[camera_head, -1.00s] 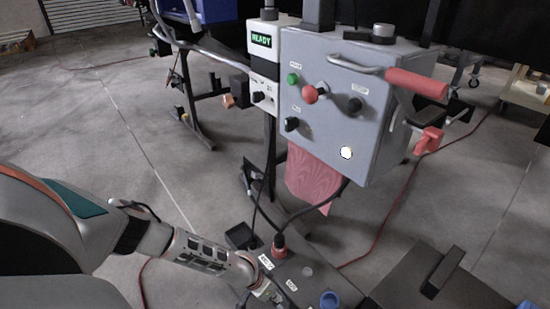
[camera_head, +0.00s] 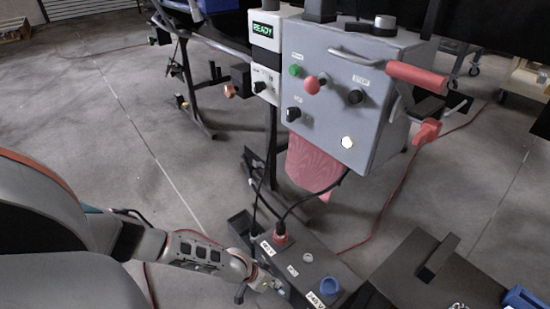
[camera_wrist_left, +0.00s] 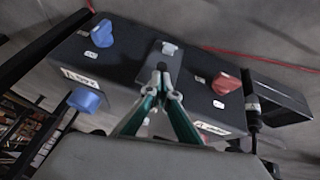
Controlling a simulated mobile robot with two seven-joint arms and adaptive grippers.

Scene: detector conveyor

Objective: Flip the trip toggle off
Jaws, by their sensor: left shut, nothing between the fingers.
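A dark box (camera_head: 345,268) stands low in front of the control cabinet. On its top, a small light-grey piece (camera_head: 308,257), apparently the trip toggle, sits between a red plug (camera_head: 280,238) and a blue socket (camera_head: 329,285). The small label near it is too blurred to read. My left gripper (camera_head: 277,285) is at the box's near left side, shut and empty. In the left wrist view its closed fingertips (camera_wrist_left: 162,70) point at the grey piece (camera_wrist_left: 168,48), just short of it in the picture; contact cannot be told. My right gripper is out of view.
The grey cabinet (camera_head: 390,135) carries knobs, a white button and a red-handled lever (camera_head: 416,78). A display (camera_head: 267,30) reads READY. Black cables rise from the box. A dark block (camera_head: 425,275) stands to its right. Another blue plug (camera_wrist_left: 85,98) shows in the wrist view.

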